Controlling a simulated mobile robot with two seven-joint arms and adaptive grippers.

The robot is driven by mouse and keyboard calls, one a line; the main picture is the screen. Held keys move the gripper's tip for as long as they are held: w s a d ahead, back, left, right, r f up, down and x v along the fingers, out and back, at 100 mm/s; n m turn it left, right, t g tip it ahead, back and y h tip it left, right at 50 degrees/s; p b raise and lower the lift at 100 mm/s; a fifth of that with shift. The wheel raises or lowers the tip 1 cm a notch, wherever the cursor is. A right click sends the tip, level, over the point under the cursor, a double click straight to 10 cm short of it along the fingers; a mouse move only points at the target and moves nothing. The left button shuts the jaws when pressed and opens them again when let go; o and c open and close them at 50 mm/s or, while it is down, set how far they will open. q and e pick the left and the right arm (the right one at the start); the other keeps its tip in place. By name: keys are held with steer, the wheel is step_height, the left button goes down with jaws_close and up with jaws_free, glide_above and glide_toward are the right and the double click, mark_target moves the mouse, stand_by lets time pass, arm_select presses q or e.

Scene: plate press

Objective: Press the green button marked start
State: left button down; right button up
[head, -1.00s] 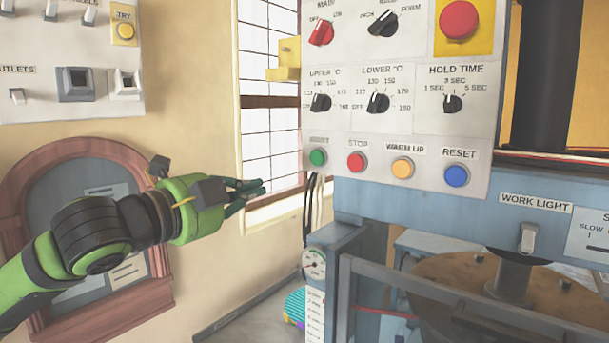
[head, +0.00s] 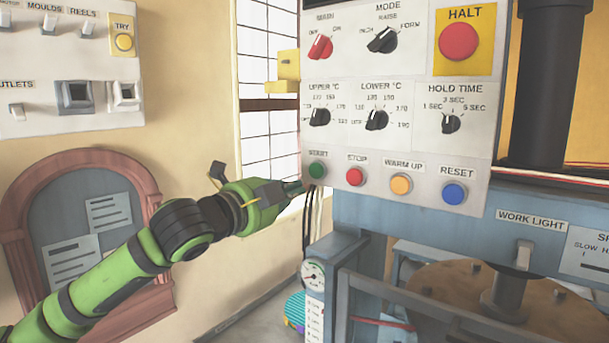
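The green button (head: 317,170) under a small label that reads like START is at the left end of the button row on the white control panel (head: 400,150). My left gripper (head: 299,188) is just left of and below the green button in the picture. Its dark fingertips come together in a narrow tip at the panel's left edge, with nothing seen between them. The button's face shows in full; I cannot tell whether the tips touch the panel edge. My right gripper is not in view.
Right of the green button are a red STOP button (head: 355,176), an orange WARM UP button (head: 401,184) and a blue RESET button (head: 454,194). Knobs and a red HALT button (head: 458,41) sit above. A yellow bracket (head: 288,72) sticks out at the panel's left.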

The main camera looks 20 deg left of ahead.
mark_target(317, 170)
arm_select(q)
steer(key=p+x, duration=0.1)
steer(key=x, duration=0.1)
steer(key=shift+w+d+r, duration=0.1)
steer(key=shift+w+r, duration=0.05)
steer(key=shift+w, duration=0.15)
steer(key=shift+w+d, duration=0.2)
steer(key=shift+w, duration=0.35)
